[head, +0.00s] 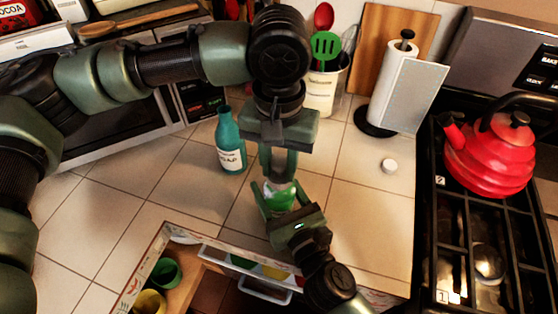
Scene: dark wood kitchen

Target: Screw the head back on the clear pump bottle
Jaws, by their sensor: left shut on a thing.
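The clear pump bottle (281,198) shows green contents and stands near the counter's front edge, partly covered by both grippers. My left gripper (278,176) points down over the bottle's top and is shut on the pump head, which its fingers almost wholly hide. I cannot tell whether the head touches the bottle's neck. My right gripper (276,199) reaches in from the front, low down, with its fingers around the bottle's body. I cannot tell whether they press on it.
A teal soap bottle (230,142) stands close on the left. A small white cap (389,166) lies on bare tiles to the right. A utensil crock (322,92), paper towel holder (395,88) and red kettle (490,150) stand beyond. An open drawer (185,235) is in front.

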